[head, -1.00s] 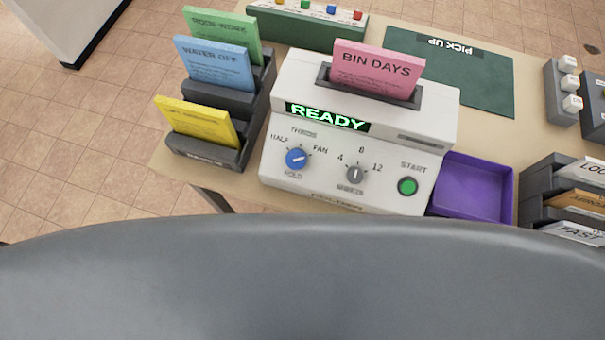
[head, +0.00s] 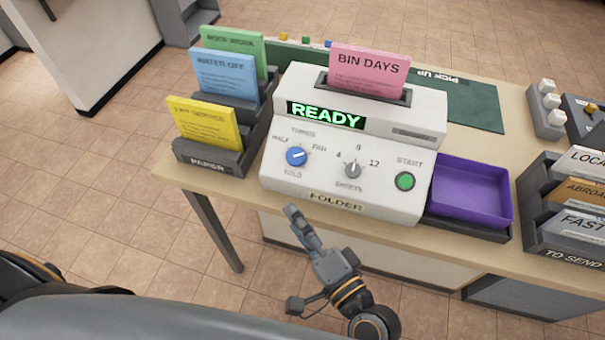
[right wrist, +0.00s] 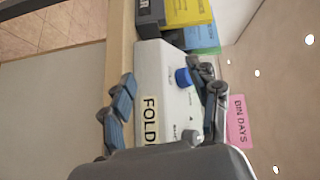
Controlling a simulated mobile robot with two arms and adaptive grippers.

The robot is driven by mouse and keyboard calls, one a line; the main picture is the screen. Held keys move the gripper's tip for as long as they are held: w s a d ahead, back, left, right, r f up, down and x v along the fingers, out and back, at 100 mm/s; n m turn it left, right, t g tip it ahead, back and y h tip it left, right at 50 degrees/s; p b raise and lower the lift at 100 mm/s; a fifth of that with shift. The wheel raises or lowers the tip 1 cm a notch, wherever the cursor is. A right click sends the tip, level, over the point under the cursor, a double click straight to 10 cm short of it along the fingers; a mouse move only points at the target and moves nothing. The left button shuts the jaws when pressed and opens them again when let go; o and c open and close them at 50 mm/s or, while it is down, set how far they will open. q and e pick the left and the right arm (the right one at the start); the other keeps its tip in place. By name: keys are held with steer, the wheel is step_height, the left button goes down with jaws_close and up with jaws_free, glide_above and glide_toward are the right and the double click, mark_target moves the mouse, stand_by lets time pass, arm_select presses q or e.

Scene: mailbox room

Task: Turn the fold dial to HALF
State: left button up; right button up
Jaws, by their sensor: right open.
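The white folder machine (head: 420,112) stands on the table with a lit READY display. Its blue fold dial (head: 296,157) is at the front left, with HALF at left, THIRDS above and FAN at right. The dial's pale mark appears to point right, towards FAN. My right gripper (head: 296,218) is in front of and below the machine's front edge, apart from the dial. In the right wrist view its fingers (right wrist: 166,85) are spread and empty, and the blue dial (right wrist: 183,77) shows beyond them, nearer the right finger. My left gripper is out of view.
A grey sheet dial (head: 352,169) and green START button (head: 405,181) sit right of the fold dial. A paper rack (head: 212,163) stands left, a purple tray (head: 470,190) right. Pink BIN DAYS paper (head: 369,72) sticks up from the machine. The table's front edge is close to my gripper.

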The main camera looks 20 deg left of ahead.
mark_target(296, 161)
step_height(296, 161, up, 7)
steer(key=a+m+t+h, duration=0.1)
steer(key=m+t, duration=0.4)
steer(key=m, duration=0.7)
arm_select(q)
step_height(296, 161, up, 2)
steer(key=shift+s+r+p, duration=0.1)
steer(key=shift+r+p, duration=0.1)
steer(key=shift+p, duration=1.05)
arm_select(e)
steer(key=w+f+m+h, duration=0.1)
steer(key=w+m+h, duration=0.1)
steer(key=w+m, duration=0.1)
steer(key=w+a+f+m+h, duration=0.1)
steer(key=w+m+h, duration=0.1)
steer(key=w+m, duration=0.2)
steer(key=w+a+f+m+h, duration=0.1)
steer(key=w+m+h, duration=0.2)
steer(key=m, duration=0.2)
steer(key=shift+w+a+f+m+t, duration=0.1)
steer(key=shift+w+a+m+t, duration=0.05)
steer(key=shift+m+t, duration=0.15)
